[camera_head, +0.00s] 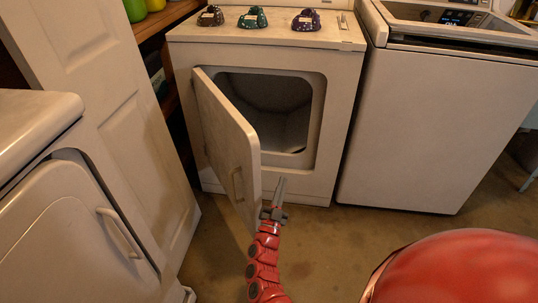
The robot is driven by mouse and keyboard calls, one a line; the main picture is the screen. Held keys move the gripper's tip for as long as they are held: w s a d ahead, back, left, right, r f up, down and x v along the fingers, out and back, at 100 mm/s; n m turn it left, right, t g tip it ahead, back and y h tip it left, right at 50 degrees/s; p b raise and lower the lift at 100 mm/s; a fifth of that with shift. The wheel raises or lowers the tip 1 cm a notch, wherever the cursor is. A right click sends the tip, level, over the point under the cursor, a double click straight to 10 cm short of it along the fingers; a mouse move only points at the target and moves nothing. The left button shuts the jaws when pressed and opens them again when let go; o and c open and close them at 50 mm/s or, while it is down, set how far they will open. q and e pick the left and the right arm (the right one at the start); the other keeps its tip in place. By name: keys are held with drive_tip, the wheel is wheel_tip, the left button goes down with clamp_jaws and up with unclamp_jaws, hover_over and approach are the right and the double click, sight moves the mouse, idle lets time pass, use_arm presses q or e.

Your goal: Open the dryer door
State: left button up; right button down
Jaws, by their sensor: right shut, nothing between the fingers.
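The white dryer (330,100) stands straight ahead. Its door (228,140) is hinged at the left and stands wide open, swung out towards me, and the dark drum opening (275,105) shows. My right gripper (281,182) is shut and empty, just right of the door's free edge, in front of the dryer's lower part. I cannot tell whether it touches the door. My left gripper is not in view.
A white washer (440,130) stands at the right of the dryer. Another white machine (70,220) with a handled door is at the near left, beside a white panelled door (115,110). Several dark patterned objects (252,18) lie on the dryer top. Floor (330,240) is clear in front.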

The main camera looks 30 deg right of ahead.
drive_tip(key=w+d+f+n+g+y+p, duration=0.1)
drive_tip(key=w+d+f+g+y+p, duration=0.1)
drive_tip(key=w+d+f+y, duration=0.35)
drive_tip(key=w+d+f+n+g+y+p, duration=0.1)
drive_tip(key=w+d+f+g+y+p, duration=0.2)
drive_tip(key=f+y, duration=0.45)
drive_tip(key=s+r+n+t+y+p, duration=0.1)
drive_tip(key=s+r+y+p, duration=0.1)
drive_tip(key=s+r+y, duration=0.35)
drive_tip(key=s+r+n+y+p, duration=0.1)
drive_tip(key=s+r+y+p, duration=0.15)
drive_tip(key=r+y, duration=0.6)
drive_tip(key=s+r+n+t+y+p, duration=0.1)
drive_tip(key=s+r+y, duration=0.3)
drive_tip(key=r, duration=0.6)
drive_tip(key=w+a+h+p, duration=0.1)
drive_tip(key=w+a+p, duration=0.2)
drive_tip(key=a, duration=0.9)
drive_tip(key=shift+w+r+p, duration=0.2)
drive_tip(key=shift+w+p, duration=0.15)
drive_tip(key=shift+w, duration=1)
